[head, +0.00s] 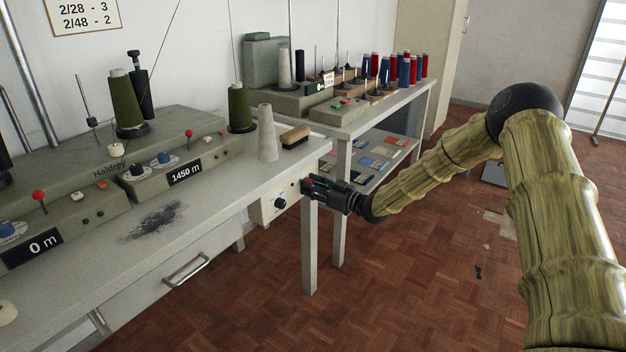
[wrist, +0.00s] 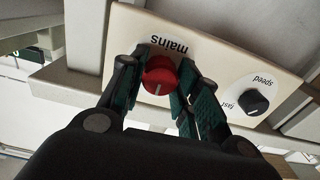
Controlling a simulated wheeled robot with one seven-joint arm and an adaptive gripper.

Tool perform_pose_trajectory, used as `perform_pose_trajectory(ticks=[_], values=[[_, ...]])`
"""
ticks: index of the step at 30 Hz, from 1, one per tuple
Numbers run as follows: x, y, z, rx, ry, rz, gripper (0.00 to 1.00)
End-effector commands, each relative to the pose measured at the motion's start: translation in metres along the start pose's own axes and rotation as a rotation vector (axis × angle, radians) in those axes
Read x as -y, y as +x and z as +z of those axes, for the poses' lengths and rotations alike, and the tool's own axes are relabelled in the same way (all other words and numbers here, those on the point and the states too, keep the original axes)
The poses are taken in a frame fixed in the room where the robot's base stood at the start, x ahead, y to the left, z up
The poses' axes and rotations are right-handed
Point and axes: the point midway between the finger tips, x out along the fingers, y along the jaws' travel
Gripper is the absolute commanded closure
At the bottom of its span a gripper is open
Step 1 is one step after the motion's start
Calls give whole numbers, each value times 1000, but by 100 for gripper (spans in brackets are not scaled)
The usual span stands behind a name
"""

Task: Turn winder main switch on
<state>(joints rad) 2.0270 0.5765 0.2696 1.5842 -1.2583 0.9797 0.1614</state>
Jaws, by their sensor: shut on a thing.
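The winder main switch is a red rotary knob (wrist: 159,76) with a white pointer line, under the label "mains", which reads upside down in the wrist view. It sits on a cream control panel (wrist: 220,52), which also shows in the head view on the table's right end (head: 273,209). My gripper (wrist: 160,92) has its dark green fingers on both sides of the red knob and is shut on it. In the head view my gripper (head: 308,187) reaches the panel from the right and hides the red knob.
A black speed knob (wrist: 256,102) is beside the red one on the same panel. The winder table (head: 160,260) carries cones, a brush (head: 295,136) and winder units. A second table (head: 385,108) with spools stands behind. The floor at the right is mostly clear.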

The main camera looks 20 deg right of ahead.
Motion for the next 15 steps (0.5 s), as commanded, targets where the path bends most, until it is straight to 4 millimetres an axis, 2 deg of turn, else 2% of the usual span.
perform_pose_trajectory(ticks=[1, 15], values=[[-3, 0, -6, -3, 42, 4, 92], [-4, 0, -5, -13, 481, 12, 92]])
